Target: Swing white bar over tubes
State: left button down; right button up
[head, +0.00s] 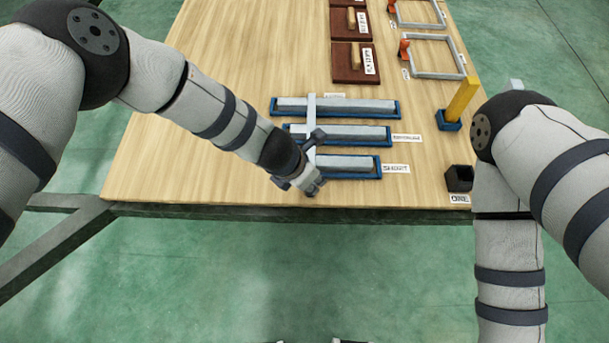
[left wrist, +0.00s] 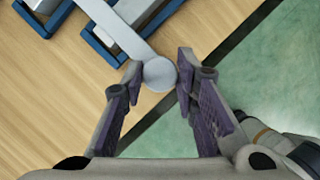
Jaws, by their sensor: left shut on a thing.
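Three grey tubes lie in blue trays on the wooden table: a far one (head: 345,106), a middle one (head: 352,134) and a near one (head: 348,164). The white bar (head: 311,112) crosses over the left part of the tubes, running from the far tray toward the front edge. In the left wrist view the bar (left wrist: 112,27) ends in a round white knob (left wrist: 160,73). My left gripper (head: 308,183) is at the bar's near end, its fingers (left wrist: 157,76) closed around the knob. My right gripper is out of view; its arm hangs at the right.
A yellow post (head: 462,98) in a blue base and a black box (head: 459,178) stand at the right. Brown boards (head: 345,66) and grey frames (head: 436,57) lie farther back. The table's front edge is close to my left gripper. The left of the table is clear.

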pick_arm(q)
jog(key=c, duration=1.3)
grip_release()
jog(key=v, duration=1.2)
